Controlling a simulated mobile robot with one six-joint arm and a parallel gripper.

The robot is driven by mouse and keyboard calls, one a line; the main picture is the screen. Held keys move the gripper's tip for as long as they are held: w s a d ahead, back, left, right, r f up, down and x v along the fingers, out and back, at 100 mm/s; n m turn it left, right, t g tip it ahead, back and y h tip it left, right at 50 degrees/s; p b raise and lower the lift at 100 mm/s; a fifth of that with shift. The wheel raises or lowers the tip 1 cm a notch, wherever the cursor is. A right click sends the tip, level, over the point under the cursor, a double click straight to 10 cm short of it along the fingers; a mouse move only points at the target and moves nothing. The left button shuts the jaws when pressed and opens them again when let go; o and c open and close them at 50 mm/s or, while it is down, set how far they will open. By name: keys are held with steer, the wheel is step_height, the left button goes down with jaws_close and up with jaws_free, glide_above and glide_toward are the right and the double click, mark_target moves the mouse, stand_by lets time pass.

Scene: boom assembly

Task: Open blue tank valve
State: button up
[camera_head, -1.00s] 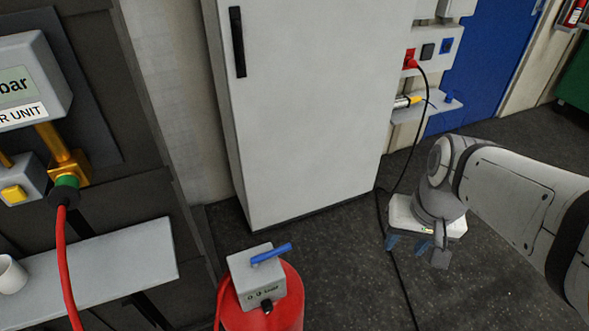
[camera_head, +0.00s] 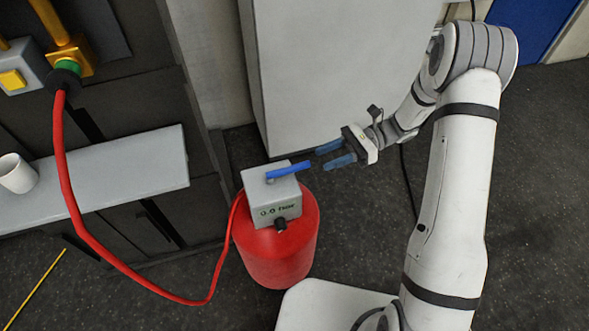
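A red tank (camera_head: 276,257) stands on the dark floor, with a grey valve box (camera_head: 272,197) on top. The blue valve lever (camera_head: 288,170) sits on top of the box and points to the right, toward my gripper. The box front carries small dark lettering that I read only in part, and a black knob. My gripper (camera_head: 334,154) has two blue fingers, spread apart and empty. Its fingertips point left, just to the right of the lever's free end. I cannot tell whether a finger touches the lever.
A red hose (camera_head: 76,211) runs from the tank up to a brass fitting with a green ring (camera_head: 67,68) at the left. A grey shelf (camera_head: 115,167) holds a white mug (camera_head: 16,174). A white cabinet (camera_head: 330,70) stands behind. Dark floor is free to the right.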

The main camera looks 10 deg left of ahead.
steer(key=m+y, duration=0.2)
glide_toward(292, 169)
steer(key=x, duration=0.8)
steer(key=shift+a+f, duration=0.3)
steer(key=shift+a, duration=0.05)
steer(key=shift+c, duration=0.4)
jaws_close()
